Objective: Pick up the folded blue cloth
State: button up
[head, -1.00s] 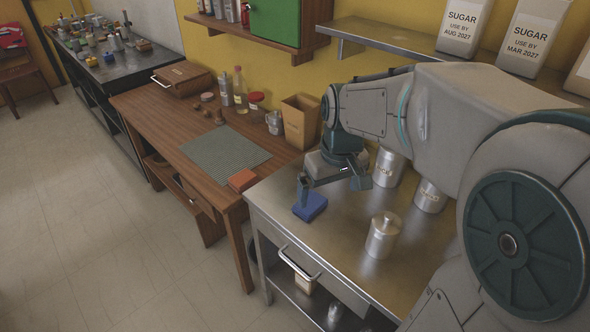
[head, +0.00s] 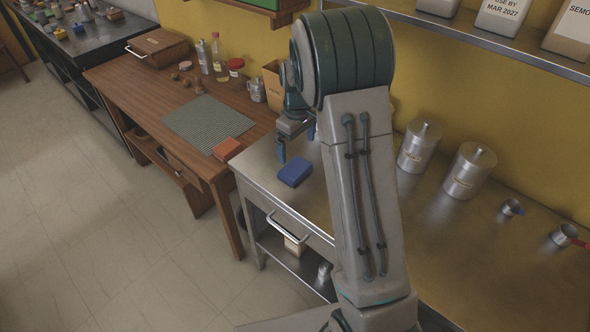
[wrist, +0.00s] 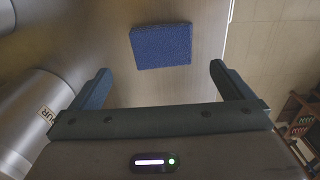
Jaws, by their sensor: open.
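The folded blue cloth (head: 295,173) lies flat on the steel table (head: 262,170), close to its left end. It also shows in the wrist view (wrist: 161,46), ahead of my gripper and roughly between the lines of its two fingers. My gripper (wrist: 160,80) is open and empty, with its fingers wide apart and bare table between them. In the head view my gripper (head: 296,140) is just behind the cloth and apart from it, partly hidden by my own arm.
Two steel canisters (head: 419,146) (head: 470,170) stand to the right on the steel table, with measuring cups (head: 511,207) beyond. A canister (wrist: 40,110) is close to my gripper's left in the wrist view. An orange block (head: 227,149) lies on the wooden table.

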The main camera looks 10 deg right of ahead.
aim_at(295, 168)
jog(key=f, duration=0.5)
jog(key=f+p, duration=0.1)
jog(key=f, duration=0.2)
jog(key=shift+a+f, duration=0.2)
jog(key=shift+a, duration=0.05)
jog(key=c, duration=0.9)
jog(key=shift+r, duration=0.45)
jog(key=r, duration=0.2)
jog(key=r+b, duration=0.1)
jog(key=shift+s+d+r, duration=0.25)
jog(key=shift+r, duration=0.1)
jog(key=s+d+r+b, duration=0.1)
jog(key=s+d+r, duration=0.5)
jog(key=s, duration=0.2)
jog(key=shift+s+d+r, duration=0.25)
jog(key=shift+s+d, duration=0.05)
jog(key=shift+s, duration=0.1)
